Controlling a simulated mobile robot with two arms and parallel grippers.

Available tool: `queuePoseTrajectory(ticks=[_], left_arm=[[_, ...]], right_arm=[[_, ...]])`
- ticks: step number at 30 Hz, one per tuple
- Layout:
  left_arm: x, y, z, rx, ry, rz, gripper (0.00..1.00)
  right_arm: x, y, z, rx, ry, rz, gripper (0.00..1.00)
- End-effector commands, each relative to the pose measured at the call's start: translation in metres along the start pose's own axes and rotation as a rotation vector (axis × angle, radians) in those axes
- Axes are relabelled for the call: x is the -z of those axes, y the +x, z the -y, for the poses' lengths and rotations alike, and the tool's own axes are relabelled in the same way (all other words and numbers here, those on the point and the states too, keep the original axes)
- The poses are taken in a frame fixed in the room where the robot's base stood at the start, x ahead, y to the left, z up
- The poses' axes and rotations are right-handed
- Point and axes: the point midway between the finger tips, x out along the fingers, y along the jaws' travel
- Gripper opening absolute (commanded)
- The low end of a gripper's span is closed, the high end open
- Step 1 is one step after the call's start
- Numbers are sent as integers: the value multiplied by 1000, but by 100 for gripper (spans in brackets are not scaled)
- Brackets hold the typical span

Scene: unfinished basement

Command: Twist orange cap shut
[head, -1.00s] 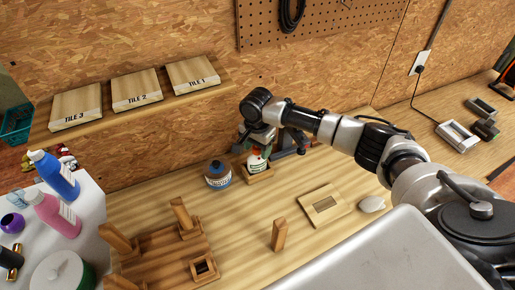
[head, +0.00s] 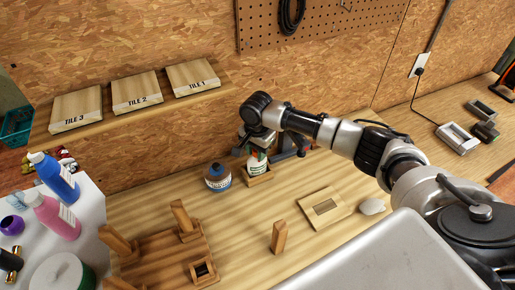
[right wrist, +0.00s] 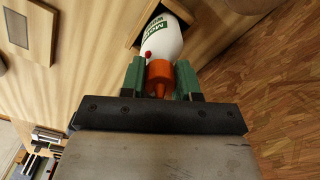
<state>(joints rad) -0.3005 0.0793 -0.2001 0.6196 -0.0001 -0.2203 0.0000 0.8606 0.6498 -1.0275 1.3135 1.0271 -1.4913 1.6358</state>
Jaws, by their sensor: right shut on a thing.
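A white bottle with green lettering (head: 257,163) stands upright in a small wooden holder (head: 259,179) on the workbench. It also shows in the right wrist view (right wrist: 167,38). Its orange cap (right wrist: 160,76) sits at the bottle's neck, between the green fingers of my right gripper (right wrist: 160,78), which is shut on it. In the head view my right gripper (head: 257,140) comes down on the bottle from above and mostly hides the cap. How tightly the cap sits on the neck cannot be told. My left gripper is not in view.
A wooden frame (head: 325,207) lies to the right, and a wooden block (head: 279,237) stands in front. Blue (head: 57,178) and pink bottles (head: 55,216) stand at far left.

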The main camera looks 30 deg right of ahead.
Motion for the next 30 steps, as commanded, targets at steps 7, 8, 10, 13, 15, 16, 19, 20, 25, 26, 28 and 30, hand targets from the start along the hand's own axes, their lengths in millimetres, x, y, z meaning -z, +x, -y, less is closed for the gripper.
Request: queuePoseTrajectory(ticks=[7, 8, 10, 13, 15, 16, 19, 20, 25, 26, 28, 30], left_arm=[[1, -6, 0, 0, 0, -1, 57], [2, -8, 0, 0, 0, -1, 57], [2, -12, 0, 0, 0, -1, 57], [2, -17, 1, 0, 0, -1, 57], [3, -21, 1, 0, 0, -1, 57], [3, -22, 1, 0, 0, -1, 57], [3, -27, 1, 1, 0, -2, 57], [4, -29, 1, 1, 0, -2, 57], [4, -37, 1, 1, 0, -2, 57], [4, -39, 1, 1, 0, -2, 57], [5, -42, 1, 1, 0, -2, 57], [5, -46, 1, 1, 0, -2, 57]], right_arm=[[0, -2, 0, 0, 26, 1, 18], [0, -3, 0, 0, 35, 1, 18], [0, -3, 0, -1, 60, 0, 18], [0, -3, 0, -1, 93, 0, 18], [0, -3, 0, -1, 115, 1, 18], [0, -3, 0, 0, 125, 1, 18], [0, -2, 0, 0, 159, 1, 18], [0, -2, 0, 0, 170, 1, 18], [0, -3, 0, -1, 228, 0, 18], [0, -3, 0, -1, 238, 0, 18], [0, -2, 0, -1, 264, 1, 18], [-1, -2, 0, -1, 287, 2, 18]])
